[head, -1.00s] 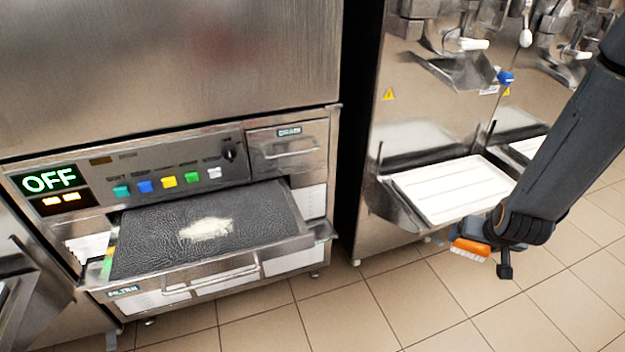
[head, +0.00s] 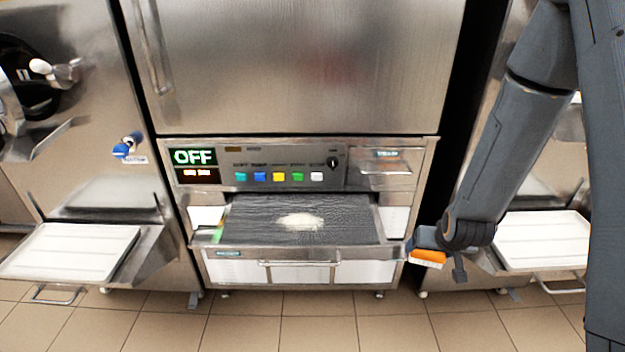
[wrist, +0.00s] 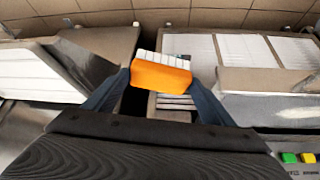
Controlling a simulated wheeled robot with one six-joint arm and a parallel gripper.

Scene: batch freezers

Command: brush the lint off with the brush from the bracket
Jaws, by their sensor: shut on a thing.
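A brush with an orange body and pale bristles (head: 428,257) is held in my gripper (head: 424,245), right of the open filter drawer. In the wrist view the brush (wrist: 160,75) sits between the two fingers of my gripper (wrist: 158,84), which are shut on it. The lint (head: 300,221) is a pale patch in the middle of the dark filter mesh (head: 255,228). The mesh lies in the pulled-out filter drawer (head: 230,270) at the bottom of the middle machine. The brush is apart from the lint. The bracket cannot be made out.
White trays stand out at the left (head: 70,250) and right (head: 540,240). The tiled floor (head: 280,325) in front is clear.

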